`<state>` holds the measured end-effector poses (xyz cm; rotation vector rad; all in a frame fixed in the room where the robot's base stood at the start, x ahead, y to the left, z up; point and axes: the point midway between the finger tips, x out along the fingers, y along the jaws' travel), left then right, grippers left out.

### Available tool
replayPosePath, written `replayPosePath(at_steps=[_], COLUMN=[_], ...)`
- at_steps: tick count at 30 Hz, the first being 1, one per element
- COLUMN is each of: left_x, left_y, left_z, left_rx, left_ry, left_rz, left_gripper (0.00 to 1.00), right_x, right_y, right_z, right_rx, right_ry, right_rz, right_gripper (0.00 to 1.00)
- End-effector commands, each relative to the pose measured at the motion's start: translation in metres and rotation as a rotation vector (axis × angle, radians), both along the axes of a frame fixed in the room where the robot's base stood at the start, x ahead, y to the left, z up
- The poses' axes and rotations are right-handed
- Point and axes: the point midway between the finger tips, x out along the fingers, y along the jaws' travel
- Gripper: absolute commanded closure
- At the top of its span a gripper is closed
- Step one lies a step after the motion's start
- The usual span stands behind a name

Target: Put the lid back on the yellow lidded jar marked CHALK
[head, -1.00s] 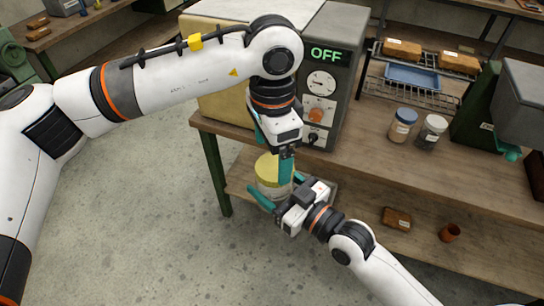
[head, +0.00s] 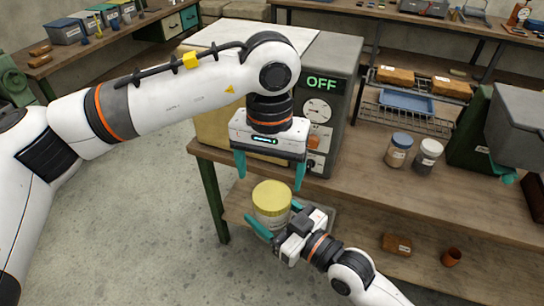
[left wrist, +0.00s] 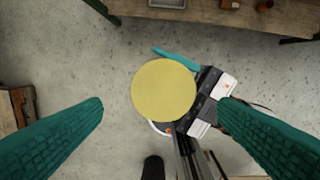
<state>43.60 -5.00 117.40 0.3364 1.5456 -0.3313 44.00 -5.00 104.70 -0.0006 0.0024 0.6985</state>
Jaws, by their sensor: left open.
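The jar (head: 272,217) is pale and see-through, with a round yellow lid (head: 271,196) on top. It looks upright, and I cannot read its marking. My right gripper (head: 276,220) has its teal fingers on both sides of the jar's body and holds it in front of the bench. My left gripper (head: 269,174) is open and empty above the lid, apart from it. In the left wrist view the lid (left wrist: 163,90) shows as a full yellow disc between the open fingers and hides the jar's body. One right finger (left wrist: 176,59) shows beside it.
An oven marked OFF (head: 335,110) stands on the wooden bench (head: 370,170) behind the left gripper. Two small jars, blue-lidded (head: 399,150) and white-lidded (head: 427,155), stand to the right. A lower shelf holds a brown block (head: 397,244) and a cup (head: 451,257). Floor at left is clear.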

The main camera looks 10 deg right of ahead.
Motion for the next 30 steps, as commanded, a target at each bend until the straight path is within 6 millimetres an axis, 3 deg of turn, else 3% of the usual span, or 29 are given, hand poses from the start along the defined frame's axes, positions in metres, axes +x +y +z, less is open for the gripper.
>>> replayPosePath(at_steps=[30], left_x=[0.001], left_y=[-0.003], left_z=[0.015], left_rx=[0.0], left_ry=[-0.006], left_rz=[2.178], left_gripper=[0.17], right_x=[0.0], right_y=[0.0], right_z=[0.001], right_rx=[0.002], right_ry=[-0.002], right_rz=[0.0], right_gripper=[0.96])
